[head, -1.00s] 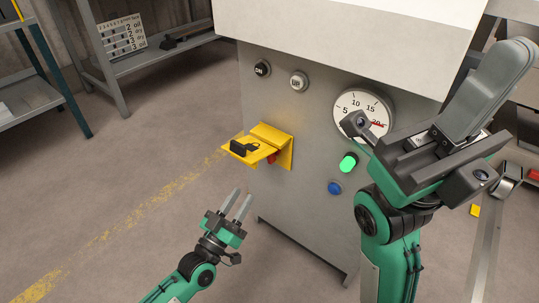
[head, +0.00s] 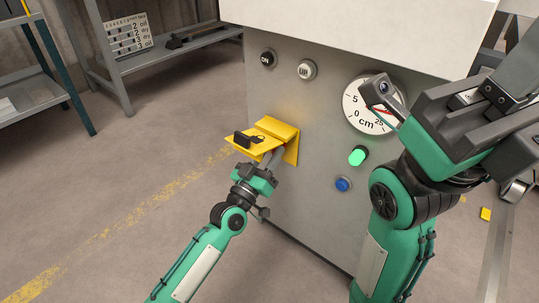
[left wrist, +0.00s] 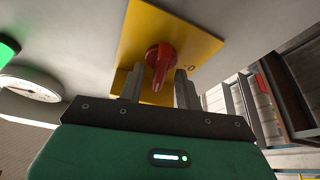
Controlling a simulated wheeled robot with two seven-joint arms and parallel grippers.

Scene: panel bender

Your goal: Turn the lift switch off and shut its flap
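The yellow flap (head: 250,142) stands raised, sticking out from the grey machine front, with a black padlock-like piece (head: 242,138) on it. The red lift switch (left wrist: 160,62) shows in the left wrist view on its yellow plate (left wrist: 198,32). My left gripper (head: 272,160) is under the flap. In the left wrist view its two fingers (left wrist: 158,88) are apart, one on each side of the red handle; I cannot tell whether they touch it.
The machine front carries an ON button (head: 268,58), another button (head: 307,69), a dial gauge (head: 370,105), a lit green button (head: 358,156) and a blue button (head: 343,184). A shelf (head: 170,50) stands at the back left. The floor on the left is clear.

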